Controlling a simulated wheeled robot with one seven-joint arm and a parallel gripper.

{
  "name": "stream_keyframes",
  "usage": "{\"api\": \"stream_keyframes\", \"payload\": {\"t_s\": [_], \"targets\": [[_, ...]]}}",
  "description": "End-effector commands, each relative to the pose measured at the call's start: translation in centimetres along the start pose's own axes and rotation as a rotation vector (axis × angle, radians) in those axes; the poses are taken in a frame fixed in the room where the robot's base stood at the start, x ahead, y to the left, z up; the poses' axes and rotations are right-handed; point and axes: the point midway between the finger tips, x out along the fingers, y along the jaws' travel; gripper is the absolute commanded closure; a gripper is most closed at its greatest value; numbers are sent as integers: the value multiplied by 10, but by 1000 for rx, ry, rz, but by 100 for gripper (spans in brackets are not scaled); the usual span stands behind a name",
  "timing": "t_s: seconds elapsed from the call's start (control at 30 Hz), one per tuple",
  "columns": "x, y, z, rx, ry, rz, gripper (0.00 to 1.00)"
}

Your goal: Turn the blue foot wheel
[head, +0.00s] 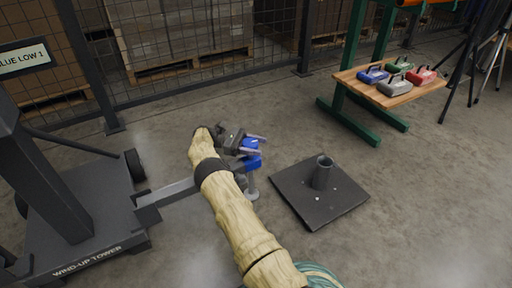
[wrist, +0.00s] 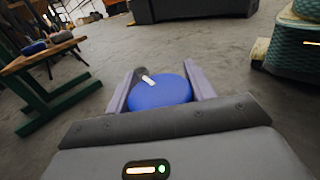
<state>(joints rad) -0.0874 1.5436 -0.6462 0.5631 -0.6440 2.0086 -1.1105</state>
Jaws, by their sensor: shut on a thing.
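The blue foot wheel (head: 251,162) sits at the end of the grey outrigger leg (head: 178,190) of the wind-up tower, above a pale foot post (head: 252,186). In the wrist view the blue wheel (wrist: 160,95) is a round disc with a white mark near its far edge. My gripper (head: 258,145) reaches over it from the left and is shut on it. The wrist view shows the wheel between the two grey fingers of my gripper (wrist: 160,88). My arm and gripper hide part of the wheel in the head view.
The wind-up tower base (head: 85,205) stands at left with a black wheel. A dark square plate with an upright tube (head: 323,172) lies right of the foot. A wooden bench (head: 390,88) holds several coloured boxes. A mesh fence runs behind.

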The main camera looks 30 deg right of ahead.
Motion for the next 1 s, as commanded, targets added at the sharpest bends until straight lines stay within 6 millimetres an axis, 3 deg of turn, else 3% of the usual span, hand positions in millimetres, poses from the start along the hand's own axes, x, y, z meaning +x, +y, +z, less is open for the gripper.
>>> {"api": "stream_keyframes", "payload": {"t_s": [0.33, 0.37, 0.47, 0.77, 1.0], "targets": [[2, 1, 0, 1, -3, -2, 69], [2, 1, 1, 1, -3, -2, 43], [1, 1, 1, 1, -2, -2, 25], [0, 0, 2, 1, -1, -1, 25], [0, 0, 21, 2, -1, -1, 25]]}}
